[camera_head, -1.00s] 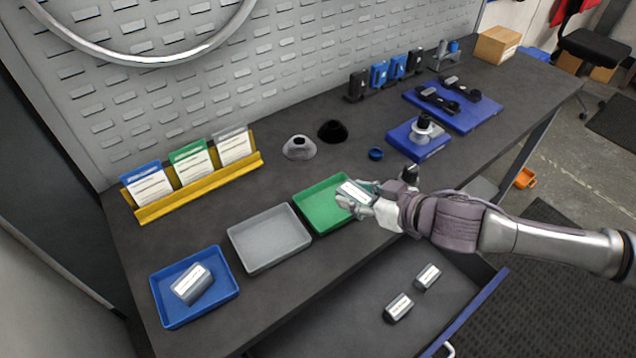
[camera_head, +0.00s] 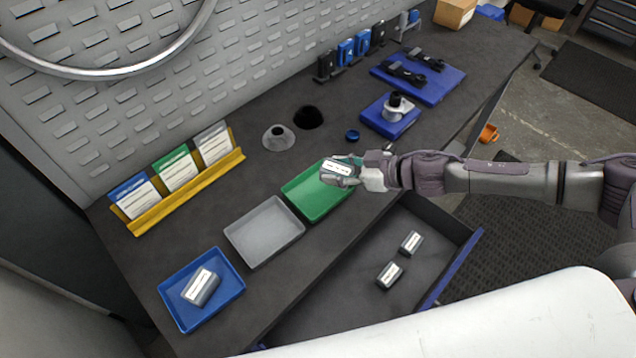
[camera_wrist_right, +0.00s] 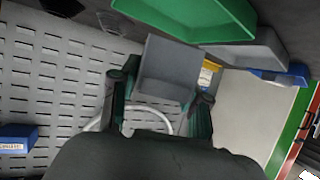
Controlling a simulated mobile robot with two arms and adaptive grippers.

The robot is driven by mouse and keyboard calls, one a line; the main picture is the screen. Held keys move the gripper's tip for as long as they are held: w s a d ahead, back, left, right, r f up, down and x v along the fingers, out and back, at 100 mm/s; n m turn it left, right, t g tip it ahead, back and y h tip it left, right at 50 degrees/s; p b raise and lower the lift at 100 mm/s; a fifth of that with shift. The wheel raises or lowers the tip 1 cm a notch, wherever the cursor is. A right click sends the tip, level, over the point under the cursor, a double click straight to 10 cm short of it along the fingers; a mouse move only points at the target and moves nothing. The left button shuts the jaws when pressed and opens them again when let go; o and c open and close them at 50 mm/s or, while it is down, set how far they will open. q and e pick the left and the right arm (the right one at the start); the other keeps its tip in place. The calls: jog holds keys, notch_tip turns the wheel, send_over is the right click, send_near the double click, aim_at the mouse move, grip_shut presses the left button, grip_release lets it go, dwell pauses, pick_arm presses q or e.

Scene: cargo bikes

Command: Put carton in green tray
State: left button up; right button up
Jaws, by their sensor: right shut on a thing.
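My right gripper (camera_head: 345,173) is shut on a grey carton with a white label (camera_head: 336,167). It holds the carton above the right end of the green tray (camera_head: 308,197), which the carton and fingers partly hide. The right wrist view shows the carton (camera_wrist_right: 168,68) between the two dark fingers (camera_wrist_right: 160,100), with the green tray (camera_wrist_right: 195,17) near the top. I cannot tell the exact gap between carton and tray. My left gripper is not in view.
A grey tray (camera_head: 264,232) is beside the green one. A blue tray (camera_head: 178,314) holds another carton (camera_head: 202,286). Two cartons (camera_head: 411,242) (camera_head: 389,273) lie in the open drawer (camera_head: 350,290).

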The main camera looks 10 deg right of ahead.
send_over(319, 193)
notch_tip(319, 193, down, 3)
jog(key=shift+a+r, duration=0.1)
jog(key=shift+r, duration=0.05)
jog(key=shift+w+f, duration=0.1)
jog(key=shift+f, duration=1.8)
jog(key=shift+f, duration=0.15)
jog(key=o, duration=1.1)
jog(key=shift+o, duration=0.2)
jog(key=b+v, duration=0.1)
jog(key=v, duration=1.1)
